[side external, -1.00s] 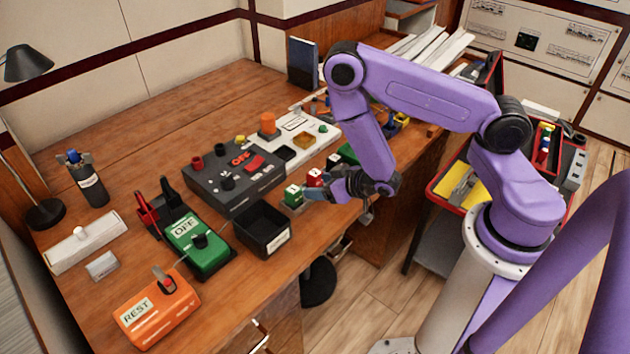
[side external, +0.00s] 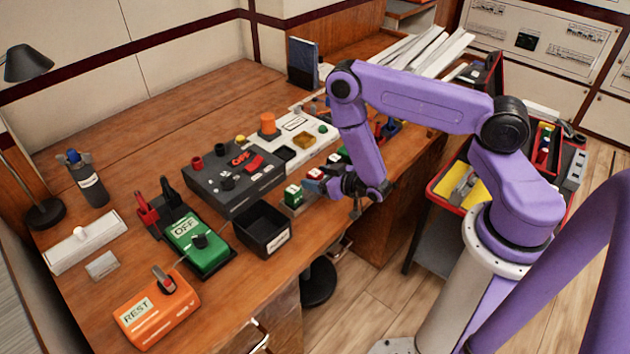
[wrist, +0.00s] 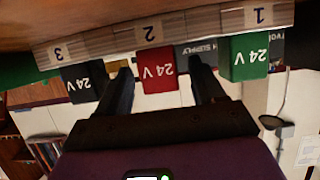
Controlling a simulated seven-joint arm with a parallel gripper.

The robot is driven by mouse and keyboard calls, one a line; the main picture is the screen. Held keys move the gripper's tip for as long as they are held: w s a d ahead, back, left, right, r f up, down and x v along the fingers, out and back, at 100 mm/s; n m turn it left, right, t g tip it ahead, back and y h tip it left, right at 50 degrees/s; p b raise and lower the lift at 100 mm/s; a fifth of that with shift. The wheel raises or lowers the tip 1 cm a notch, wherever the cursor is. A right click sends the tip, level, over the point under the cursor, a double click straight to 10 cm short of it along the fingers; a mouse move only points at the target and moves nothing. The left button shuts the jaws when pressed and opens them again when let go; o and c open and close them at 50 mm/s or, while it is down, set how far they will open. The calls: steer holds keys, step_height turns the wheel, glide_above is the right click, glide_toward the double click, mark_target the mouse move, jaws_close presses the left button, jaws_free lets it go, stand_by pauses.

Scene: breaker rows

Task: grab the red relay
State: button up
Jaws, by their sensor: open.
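The red relay (wrist: 158,73), marked 24 V, shows upside down in the wrist view, below the socket strip label 2. In the side external view the red relay (side external: 315,173) is partly covered by my gripper (side external: 325,186) at the front edge of the bench. In the wrist view my gripper (wrist: 160,68) is open, one finger in view on each side of the red relay, with gaps between. Whether the fingertips reach as deep as the relay I cannot tell.
In the wrist view a black relay (wrist: 83,82) sits left of the red one, and a green relay (wrist: 246,58) sits right. The green relay (side external: 293,194) stands near a black open bin (side external: 262,232) in the side view. A grey control box (side external: 235,180) lies behind.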

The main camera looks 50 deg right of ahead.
mark_target(316, 173)
steer(key=shift+w+f, duration=0.2)
steer(key=shift+w, duration=0.3)
steer(key=c, duration=1.1)
steer(key=shift+r, duration=0.1)
steer(key=shift+r, duration=5)
